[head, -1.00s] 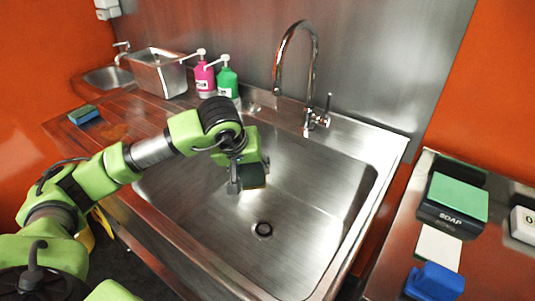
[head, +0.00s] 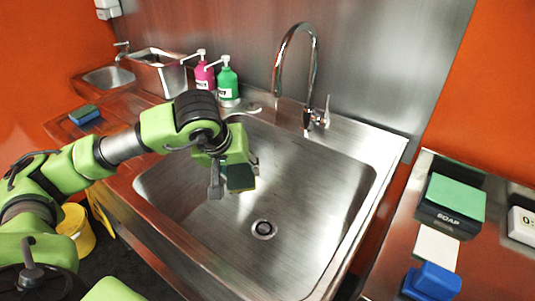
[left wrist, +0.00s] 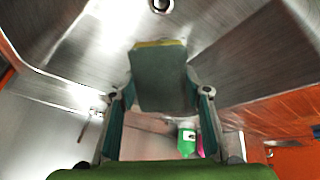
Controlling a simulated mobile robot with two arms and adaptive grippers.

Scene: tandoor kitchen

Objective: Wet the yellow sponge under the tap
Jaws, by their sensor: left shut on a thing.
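The yellow sponge (head: 241,179) has a dark green scouring face and a yellow edge. My left gripper (head: 232,180) is shut on it and holds it over the left part of the sink basin (head: 310,170). In the left wrist view the sponge (left wrist: 160,80) shows its green face, with yellow along the far edge, between the fingers (left wrist: 160,112). The curved chrome tap (head: 315,62) stands behind the basin, to the right of the sponge and apart from it. Its lever (head: 327,109) is upright. No water stream is visible. My right gripper is not in view.
Pink (head: 204,75) and green (head: 227,82) soap bottles stand behind the basin's left end. A second sponge (head: 85,115) lies on the left counter. A soap box (head: 453,216) and a blue object (head: 432,281) are on the right counter. The basin is otherwise empty around its drain (head: 264,229).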

